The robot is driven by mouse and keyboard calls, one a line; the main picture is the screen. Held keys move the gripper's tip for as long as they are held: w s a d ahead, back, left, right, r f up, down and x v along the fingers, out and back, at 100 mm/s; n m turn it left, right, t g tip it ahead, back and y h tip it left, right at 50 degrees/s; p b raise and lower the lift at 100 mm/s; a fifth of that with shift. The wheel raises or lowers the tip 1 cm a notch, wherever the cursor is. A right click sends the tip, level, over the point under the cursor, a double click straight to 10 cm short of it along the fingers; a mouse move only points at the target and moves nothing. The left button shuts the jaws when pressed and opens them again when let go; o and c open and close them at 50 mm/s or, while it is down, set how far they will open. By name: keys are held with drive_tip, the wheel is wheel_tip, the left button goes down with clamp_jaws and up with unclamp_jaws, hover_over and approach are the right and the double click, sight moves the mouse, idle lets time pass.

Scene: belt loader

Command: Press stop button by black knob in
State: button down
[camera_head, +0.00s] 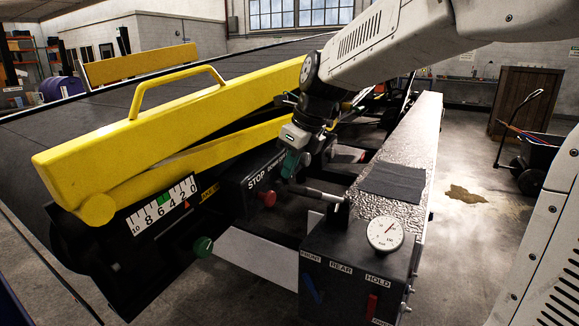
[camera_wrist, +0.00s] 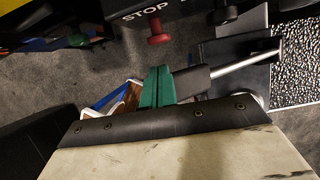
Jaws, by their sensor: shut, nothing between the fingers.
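The stop button is a red mushroom knob (camera_head: 267,199) on the front of a dark box (camera_head: 240,190) lettered STOP. In the wrist view the red knob (camera_wrist: 158,32) is at the top centre, standing out below the white STOP lettering (camera_wrist: 142,17). My gripper (camera_head: 289,165) has green fingers, shut together and empty. In the head view it is above and right of the red knob. In the wrist view the fingers (camera_wrist: 157,86) point up towards the knob, with a gap between them.
A metal rod (camera_head: 318,193) lies right of the box. A panel (camera_head: 345,265) labelled FRONT, REAR and HOLD, with a round gauge (camera_head: 385,233), stands in front. A green knob (camera_head: 203,247) is lower left. A yellow guard rail (camera_head: 150,125) runs along the left, close to my arm.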

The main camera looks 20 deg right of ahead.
drive_tip(key=x, duration=0.7)
drive_tip(key=shift+w+a, duration=0.6)
drive_tip(key=shift+w, duration=0.2)
drive_tip(key=shift+r, duration=0.1)
approach(271, 192)
drive_tip(key=shift+v, duration=0.9)
